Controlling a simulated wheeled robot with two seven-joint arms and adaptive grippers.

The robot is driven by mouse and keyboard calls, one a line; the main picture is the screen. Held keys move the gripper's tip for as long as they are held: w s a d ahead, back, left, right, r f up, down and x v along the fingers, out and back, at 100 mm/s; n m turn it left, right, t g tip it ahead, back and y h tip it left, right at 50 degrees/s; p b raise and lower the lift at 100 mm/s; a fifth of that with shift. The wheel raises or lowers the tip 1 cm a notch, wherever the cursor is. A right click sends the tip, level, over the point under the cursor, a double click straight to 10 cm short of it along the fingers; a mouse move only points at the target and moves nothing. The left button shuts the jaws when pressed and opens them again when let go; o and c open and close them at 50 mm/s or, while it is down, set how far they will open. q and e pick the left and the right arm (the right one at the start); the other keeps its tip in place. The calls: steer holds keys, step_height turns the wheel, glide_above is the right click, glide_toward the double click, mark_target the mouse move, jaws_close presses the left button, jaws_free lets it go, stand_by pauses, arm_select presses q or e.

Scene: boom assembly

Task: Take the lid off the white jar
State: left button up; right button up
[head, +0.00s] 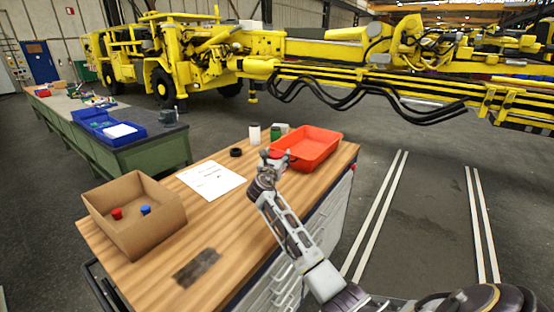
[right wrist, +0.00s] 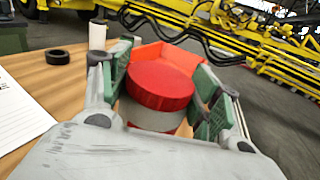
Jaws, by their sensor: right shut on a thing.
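My right gripper (head: 268,160) is over the far part of the wooden table, beside the red tray. In the right wrist view its green-padded fingers (right wrist: 165,85) are shut around a round red lid (right wrist: 160,85). A pale grey-white body (right wrist: 150,116) shows just under the lid; the fingers hide most of it, and I cannot tell if the two are apart. A slim white jar (head: 254,135) stands upright farther back and also shows in the right wrist view (right wrist: 97,36). A black ring-like piece (head: 236,152) lies near it. My left gripper is not in view.
A red tray (head: 312,146) stands at the table's far right, with a green item (head: 275,133) by it. A white paper (head: 211,179) lies mid-table. A cardboard box (head: 160,232) at left holds small red and blue pieces. The near table is mostly clear around a dark patch.

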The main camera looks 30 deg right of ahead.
steer(key=o, duration=0.5)
steer(key=shift+c, duration=0.2)
steer(key=c, duration=0.9)
